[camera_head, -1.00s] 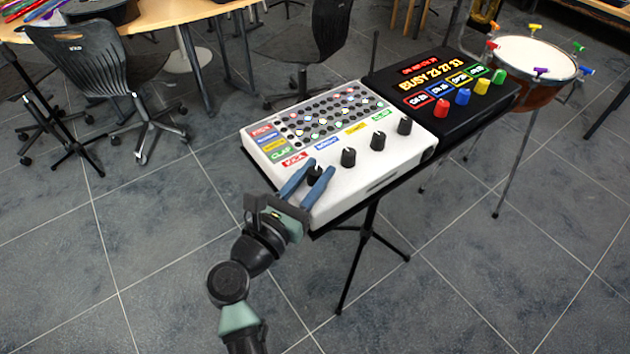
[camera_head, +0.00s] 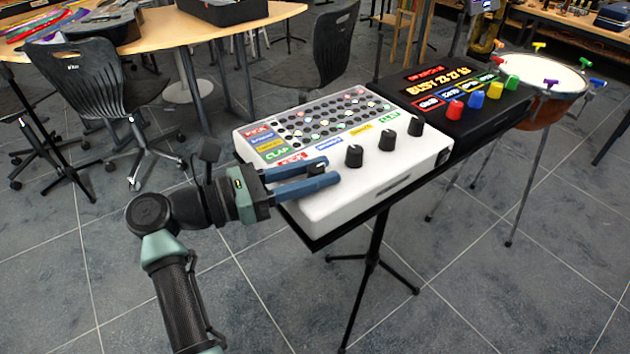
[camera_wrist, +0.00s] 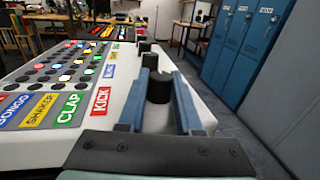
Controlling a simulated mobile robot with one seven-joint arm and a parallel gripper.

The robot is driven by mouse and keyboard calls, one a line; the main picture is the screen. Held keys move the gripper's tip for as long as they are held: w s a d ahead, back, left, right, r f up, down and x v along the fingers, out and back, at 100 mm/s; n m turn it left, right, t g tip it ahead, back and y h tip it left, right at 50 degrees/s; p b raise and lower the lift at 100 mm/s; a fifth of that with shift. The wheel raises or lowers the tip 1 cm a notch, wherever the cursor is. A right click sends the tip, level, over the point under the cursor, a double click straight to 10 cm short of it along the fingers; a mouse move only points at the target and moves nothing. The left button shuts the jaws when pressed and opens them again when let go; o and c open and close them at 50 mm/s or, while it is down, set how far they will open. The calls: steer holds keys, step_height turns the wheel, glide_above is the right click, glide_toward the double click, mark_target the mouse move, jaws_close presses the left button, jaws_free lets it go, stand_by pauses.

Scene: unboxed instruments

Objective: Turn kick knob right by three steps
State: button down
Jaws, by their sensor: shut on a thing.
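The white drum machine (camera_head: 350,196) stands on a black stand, with a grid of lit buttons and a row of black knobs along its front. The red kick label (camera_head: 291,158) is by the leftmost knob; it also shows in the wrist view (camera_wrist: 101,100). The kick knob (camera_head: 317,166) is between the blue fingers of my gripper (camera_head: 319,174), partly hidden by them. In the wrist view the black kick knob (camera_wrist: 159,87) sits between the two fingers of my gripper (camera_wrist: 160,80), which are shut on it. The knob's pointer direction cannot be made out.
More black knobs, the nearest one (camera_head: 354,156), stand to the right. A black box (camera_head: 478,112) with coloured knobs adjoins the machine. A drum (camera_head: 545,85) stands beyond. Chairs (camera_head: 85,95) are at the left; blue lockers (camera_wrist: 240,45) show in the wrist view.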

stand_by(0.4)
steer(key=c, duration=0.6)
jaws_free()
steer(key=shift+d, duration=0.1)
steer(key=v, duration=1.3)
steer(key=shift+w, duration=0.15)
